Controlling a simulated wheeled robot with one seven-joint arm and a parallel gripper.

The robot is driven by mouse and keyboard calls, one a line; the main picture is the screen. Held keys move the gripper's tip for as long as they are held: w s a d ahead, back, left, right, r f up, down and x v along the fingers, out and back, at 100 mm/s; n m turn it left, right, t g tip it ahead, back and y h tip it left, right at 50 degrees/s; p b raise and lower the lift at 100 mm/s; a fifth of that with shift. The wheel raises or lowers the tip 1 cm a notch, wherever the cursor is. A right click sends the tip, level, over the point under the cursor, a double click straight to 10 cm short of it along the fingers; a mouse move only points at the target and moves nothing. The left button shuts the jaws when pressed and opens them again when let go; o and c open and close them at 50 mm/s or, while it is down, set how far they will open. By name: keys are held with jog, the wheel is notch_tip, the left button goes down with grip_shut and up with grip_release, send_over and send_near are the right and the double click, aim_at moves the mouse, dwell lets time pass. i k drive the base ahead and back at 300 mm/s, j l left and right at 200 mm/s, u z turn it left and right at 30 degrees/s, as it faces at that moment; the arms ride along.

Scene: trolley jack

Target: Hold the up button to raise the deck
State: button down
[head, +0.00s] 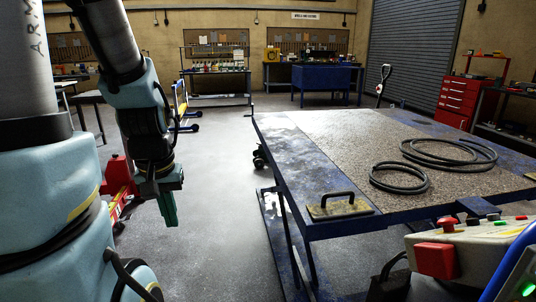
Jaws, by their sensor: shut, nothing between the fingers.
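The deck (335,140) is a wide blue platform with a speckled top, on a blue frame, in the middle and right of the head view. A pale control box (480,258) is at the lower right, by the deck's near edge. It carries a red mushroom-shaped button (446,223), a green button (500,222), a red button (522,217) and a red block (436,260) on its front. I cannot tell which is the up button. My gripper (169,212), with green fingers, is shut and empty. It points down over the floor, left of the deck and well apart from the box.
Two coiled black hoses (435,160) and a plate with a black handle (340,207) lie on the deck. A red jack-like object (118,182) stands behind my arm. A red tool cabinet (462,101) and blue workbench (327,80) stand farther back. Floor between my gripper and deck is clear.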

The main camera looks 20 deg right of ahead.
aim_at(495, 216)
jog(key=i+z, duration=0.35)
jog(key=i, duration=0.2)
jog(key=i+j+z, duration=0.2)
jog(key=i+z, duration=0.15)
jog(key=i, duration=0.25)
jog(key=i+j+z, duration=0.35)
jog(key=i, duration=0.2)
jog(key=i+j+z, duration=0.3)
jog(key=i+j, duration=0.1)
jog(key=i, duration=0.1)
